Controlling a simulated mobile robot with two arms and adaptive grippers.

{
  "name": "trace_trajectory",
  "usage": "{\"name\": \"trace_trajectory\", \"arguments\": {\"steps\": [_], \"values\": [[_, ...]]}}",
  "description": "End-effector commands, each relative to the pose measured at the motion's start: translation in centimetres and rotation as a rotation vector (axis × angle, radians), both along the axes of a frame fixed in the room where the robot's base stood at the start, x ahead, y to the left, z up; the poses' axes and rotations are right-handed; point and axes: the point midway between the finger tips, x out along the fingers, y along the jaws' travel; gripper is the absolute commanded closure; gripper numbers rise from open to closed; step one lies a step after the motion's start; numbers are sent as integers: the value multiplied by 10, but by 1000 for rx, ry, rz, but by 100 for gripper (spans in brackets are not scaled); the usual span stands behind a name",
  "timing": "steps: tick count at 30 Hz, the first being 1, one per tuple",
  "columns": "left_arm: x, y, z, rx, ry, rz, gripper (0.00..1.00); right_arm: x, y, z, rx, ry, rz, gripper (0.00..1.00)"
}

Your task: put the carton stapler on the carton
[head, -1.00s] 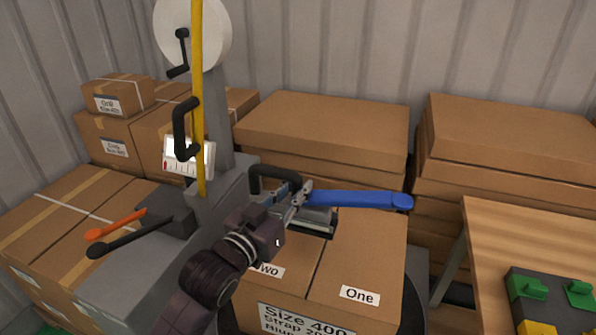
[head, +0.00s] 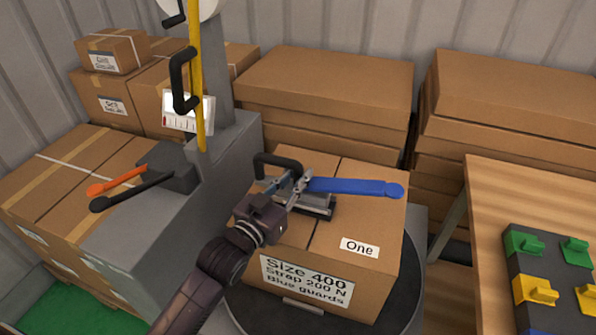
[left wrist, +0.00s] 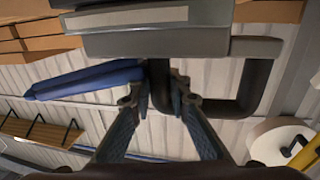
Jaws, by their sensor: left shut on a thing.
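The carton stapler has a long blue handle (head: 355,187), a grey and black body and a black loop handle. In the left wrist view its grey body (left wrist: 160,40) is at the top, with the blue handle at left. My left gripper (head: 298,188) is shut on the stapler's narrow middle part; its two fingertips also show in the left wrist view (left wrist: 158,95). The stapler is over the top of the carton (head: 350,262), which is labelled "Size 400" and "One". I cannot tell whether they touch. My right gripper is out of view.
The carton stands on a dark round turntable (head: 406,300). A grey strapping machine (head: 228,150) with orange and black levers is at left. Brown boxes stand behind. A wooden table (head: 500,215) with coloured parts on a dark board is at right.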

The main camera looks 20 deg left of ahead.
Motion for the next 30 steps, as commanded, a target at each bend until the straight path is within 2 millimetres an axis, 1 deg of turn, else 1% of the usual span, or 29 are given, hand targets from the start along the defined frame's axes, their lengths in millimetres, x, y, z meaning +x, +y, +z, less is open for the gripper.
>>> {"name": "trace_trajectory", "arguments": {"steps": [1, 6, 7, 11, 20, 22, 26, 30], "values": [[0, 0, 7, -2, -14, -1, 100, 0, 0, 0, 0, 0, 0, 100], [0, 0, 3, -2, -13, -1, 100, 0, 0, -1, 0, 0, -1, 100], [0, 0, -2, -1, 0, 0, 80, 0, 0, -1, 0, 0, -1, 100], [0, 0, -2, -1, 0, 0, 66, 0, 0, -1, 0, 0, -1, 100], [0, 0, 0, 0, -1, 0, 66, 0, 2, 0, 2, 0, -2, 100], [-2, 1, 0, 0, 0, 0, 66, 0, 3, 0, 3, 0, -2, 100], [-17, 5, -1, 1, 1, 1, 66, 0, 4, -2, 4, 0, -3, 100], [-42, 10, -2, 1, 4, 1, 66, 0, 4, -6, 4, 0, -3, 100]]}}
